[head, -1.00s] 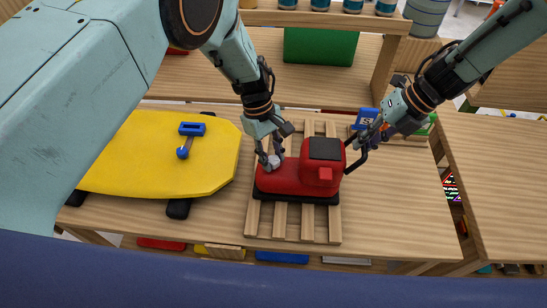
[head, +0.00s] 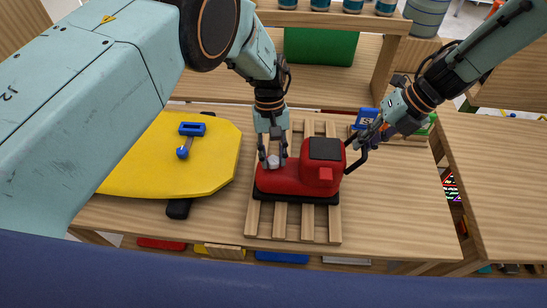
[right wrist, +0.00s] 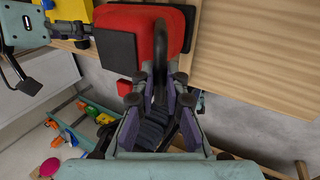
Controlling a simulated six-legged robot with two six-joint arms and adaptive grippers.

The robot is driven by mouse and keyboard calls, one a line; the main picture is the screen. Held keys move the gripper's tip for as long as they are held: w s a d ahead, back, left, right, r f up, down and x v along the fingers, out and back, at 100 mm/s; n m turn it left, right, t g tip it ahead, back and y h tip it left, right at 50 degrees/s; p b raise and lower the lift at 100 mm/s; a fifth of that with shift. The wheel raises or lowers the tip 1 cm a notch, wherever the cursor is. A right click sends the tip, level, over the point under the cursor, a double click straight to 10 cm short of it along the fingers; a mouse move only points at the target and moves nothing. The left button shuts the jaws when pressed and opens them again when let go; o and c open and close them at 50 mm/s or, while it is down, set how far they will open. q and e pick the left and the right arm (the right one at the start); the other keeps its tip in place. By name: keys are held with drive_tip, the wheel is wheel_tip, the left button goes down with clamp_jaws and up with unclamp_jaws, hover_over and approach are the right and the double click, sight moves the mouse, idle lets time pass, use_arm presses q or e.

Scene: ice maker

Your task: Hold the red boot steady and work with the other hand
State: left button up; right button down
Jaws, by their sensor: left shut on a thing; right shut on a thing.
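The red boot (head: 285,181) has a black sole and a dark square top. It lies on a slatted wooden rack (head: 308,233) on the table, toe to the left. My left gripper (head: 273,163) points down at the toe, shut on a small whitish thing (head: 273,161) that appears to touch the toe's top. The fingers partly hide this thing, and I cannot tell what it is.
A yellow board (head: 130,180) with dark wheels lies left of the rack, with a blue tool (head: 191,130) on it. A small blue box (head: 366,118) stands behind my right gripper. A shelf with jars is at the back. The table's right front is clear.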

use_arm(q)
drive_tip(key=o, duration=0.8)
drive_tip(key=shift+r, duration=0.15)
drive_tip(key=shift+r, duration=2.9)
wheel_tip(320, 180, up, 7)
